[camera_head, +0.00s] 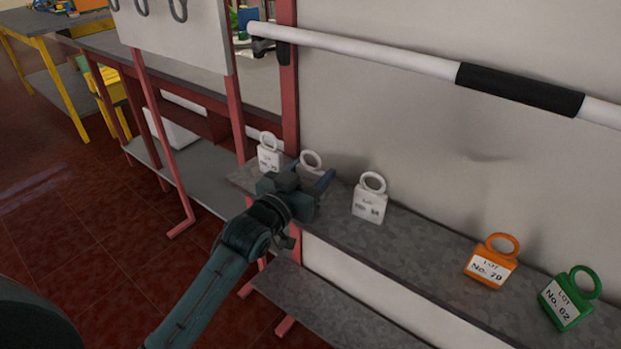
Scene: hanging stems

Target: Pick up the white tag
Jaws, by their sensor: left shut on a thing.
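My left gripper (307,180) reaches the grey shelf from the lower left. A second white tag (268,157) with a ring stands just left of the gripper. A third white tag (370,202), with a printed LOT label, stands to the right of the gripper, apart from it. My right gripper is not in view.
An orange tag (491,264) and a green tag (568,299) stand farther right on the grey shelf (425,250). A lower shelf (325,308) runs beneath. A white rail (370,50) with a black sleeve crosses above. A red-framed bench (205,80) stands behind left.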

